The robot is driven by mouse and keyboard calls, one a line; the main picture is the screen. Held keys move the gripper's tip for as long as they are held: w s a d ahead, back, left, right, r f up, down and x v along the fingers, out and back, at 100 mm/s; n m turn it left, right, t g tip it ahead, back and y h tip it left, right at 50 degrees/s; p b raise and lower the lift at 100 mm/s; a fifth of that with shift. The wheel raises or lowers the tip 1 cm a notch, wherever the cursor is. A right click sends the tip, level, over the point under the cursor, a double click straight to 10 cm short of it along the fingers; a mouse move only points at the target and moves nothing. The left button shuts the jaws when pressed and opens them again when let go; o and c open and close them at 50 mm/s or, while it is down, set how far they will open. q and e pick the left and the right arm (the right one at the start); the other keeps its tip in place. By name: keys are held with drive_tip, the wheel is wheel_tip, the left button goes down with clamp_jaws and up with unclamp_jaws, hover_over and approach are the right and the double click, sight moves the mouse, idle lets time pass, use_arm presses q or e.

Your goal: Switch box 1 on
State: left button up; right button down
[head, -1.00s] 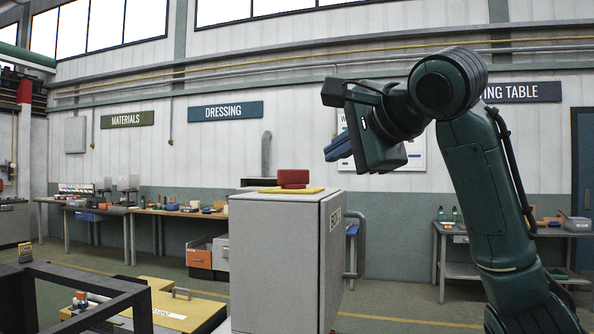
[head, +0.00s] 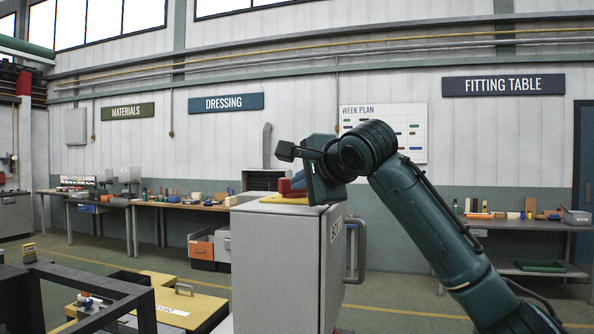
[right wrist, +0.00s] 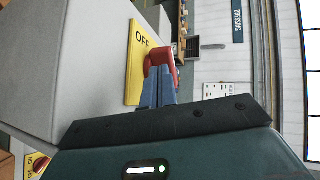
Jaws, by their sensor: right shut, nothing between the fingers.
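Box 1 (head: 275,260) is a grey cabinet with its label on the right side and a handle. On its top lies a yellow plate (head: 270,200) with a red knob (head: 285,187). In the right wrist view, the yellow plate (right wrist: 134,65) reads OFF beside the red knob (right wrist: 160,57). My right gripper (head: 298,180) is at the knob. Its blue fingers (right wrist: 158,85) are shut and empty, overlapping the knob's near part in the wrist view. I cannot tell whether they touch it. My left gripper is not in view.
A second red knob (right wrist: 37,163) on a yellow plate marked ON shows at the wrist view's lower left. A dark frame (head: 90,280) and a low yellow-topped unit (head: 175,308) stand left of the box. Workbenches line the back wall. The floor right of the box is open.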

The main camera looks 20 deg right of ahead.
drive_tip(key=shift+w+a, duration=0.15)
drive_tip(key=shift+w, duration=0.6)
drive_tip(key=shift+s+a, duration=0.1)
